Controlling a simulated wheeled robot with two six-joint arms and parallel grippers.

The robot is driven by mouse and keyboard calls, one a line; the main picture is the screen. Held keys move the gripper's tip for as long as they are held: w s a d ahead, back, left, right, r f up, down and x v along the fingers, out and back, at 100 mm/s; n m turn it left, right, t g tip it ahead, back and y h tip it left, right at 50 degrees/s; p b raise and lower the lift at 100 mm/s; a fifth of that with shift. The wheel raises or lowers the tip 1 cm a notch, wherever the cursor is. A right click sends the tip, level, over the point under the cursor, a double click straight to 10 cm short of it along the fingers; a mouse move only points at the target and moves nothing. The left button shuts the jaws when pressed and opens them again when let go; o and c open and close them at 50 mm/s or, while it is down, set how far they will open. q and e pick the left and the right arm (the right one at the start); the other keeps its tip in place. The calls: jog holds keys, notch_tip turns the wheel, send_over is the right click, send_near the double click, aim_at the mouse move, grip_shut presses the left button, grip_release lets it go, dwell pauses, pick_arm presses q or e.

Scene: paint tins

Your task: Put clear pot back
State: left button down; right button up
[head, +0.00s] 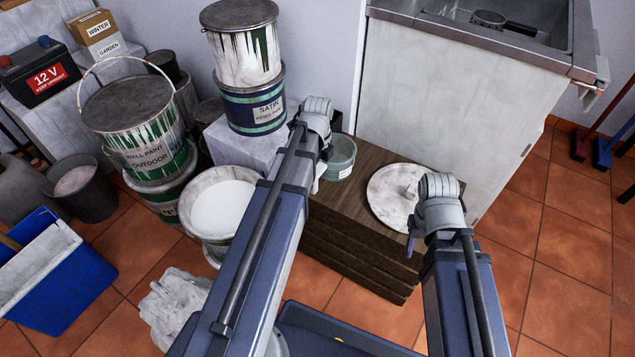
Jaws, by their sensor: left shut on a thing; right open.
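The clear pot (342,160), a small greenish see-through tub, is at the back left of the dark wooden stack (365,250). My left gripper (320,178) is at the pot's left side and shut on it. My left wrist and arm cover the pot's left part and most of the fingers. I cannot tell whether the pot's base touches the wood. My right gripper (411,243) is open and empty at the front right of the stack, close to a round white lid (392,197) lying there. Its fingers are partly hidden behind the wrist.
Stacked paint tins (253,104) stand behind my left arm. An open tin of white paint (224,208) and an outdoor wall paint tin (145,150) are to the left. A sink cabinet (450,95) closes off the back.

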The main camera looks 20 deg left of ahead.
pick_arm(q)
notch_tip(320, 180, down, 3)
jog(key=shift+r+b, duration=0.1)
jog(key=shift+b, duration=0.8)
jog(key=shift+r, duration=0.15)
pick_arm(e)
notch_tip(320, 180, down, 3)
jog(key=shift+r, duration=0.2)
pick_arm(q)
grip_release()
pick_arm(e)
jog(key=shift+f, duration=0.15)
pick_arm(q)
jog(key=shift+f, duration=0.35)
notch_tip(320, 180, up, 8)
jog(key=p, duration=0.7)
jog(key=shift+p, duration=0.35)
jog(key=s+d+n, duration=0.6)
jog(key=d+n, duration=0.2)
jog(key=d, duration=0.2)
jog(key=s+d+n+y, duration=0.1)
jog(key=s+d+n, duration=0.5)
jog(key=d+n, duration=0.2)
jog(key=shift+s+d, duration=0.15)
jog(key=shift+d, duration=0.8)
pick_arm(e)
notch_tip(320, 180, up, 8)
jog(key=shift+f, duration=0.2)
